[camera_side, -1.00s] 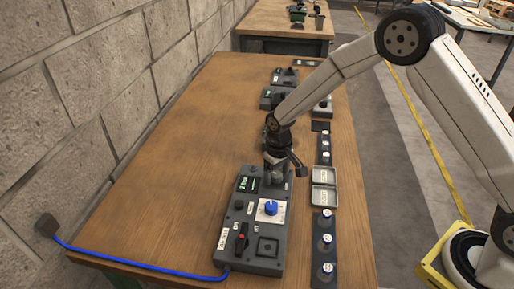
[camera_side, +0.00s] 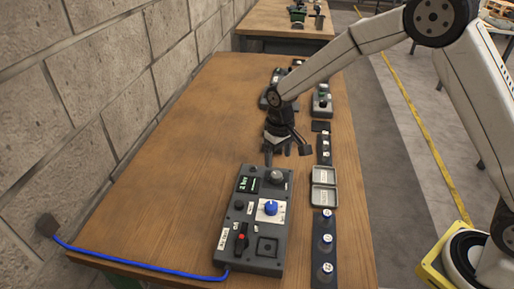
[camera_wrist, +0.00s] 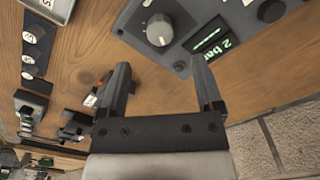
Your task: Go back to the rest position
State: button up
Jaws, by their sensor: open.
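My gripper (camera_side: 286,150) is open and empty above the wooden table, just beyond the far end of the grey control box. In the wrist view its two fingers (camera_wrist: 162,88) stand apart with bare wood between them. The control box (camera_side: 246,225) lies near the front of the table, with a grey knob (camera_side: 278,177), a blue knob (camera_side: 270,208), a red-marked switch (camera_side: 241,238) and a small green display (camera_side: 247,184). In the wrist view the grey knob (camera_wrist: 160,30) and the display reading "2 bar" (camera_wrist: 212,42) lie beyond the fingertips, apart from them.
Two shallow trays (camera_side: 323,197) and a dark strip with pegs (camera_side: 325,247) lie right of the box. More devices stand farther back, including a grey one (camera_side: 322,100). A blue cable (camera_side: 140,267) runs along the front edge. The table's left side is clear; a block wall (camera_side: 100,90) borders it.

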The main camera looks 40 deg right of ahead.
jog(key=shift+r, duration=0.55)
jog(key=shift+s+d+r, duration=0.15)
jog(key=shift+s, duration=0.05)
jog(key=s+d+r+t, duration=0.1)
jog(key=s+d, duration=0.2)
jog(key=s, duration=0.6)
jog(key=s+d+r+t, duration=0.1)
jog(key=s+d, duration=0.3)
jog(key=s, duration=0.6)
jog(key=shift+r+m+t, duration=0.3)
jog(key=shift+r+m, duration=0.1)
jog(key=shift+r, duration=0.35)
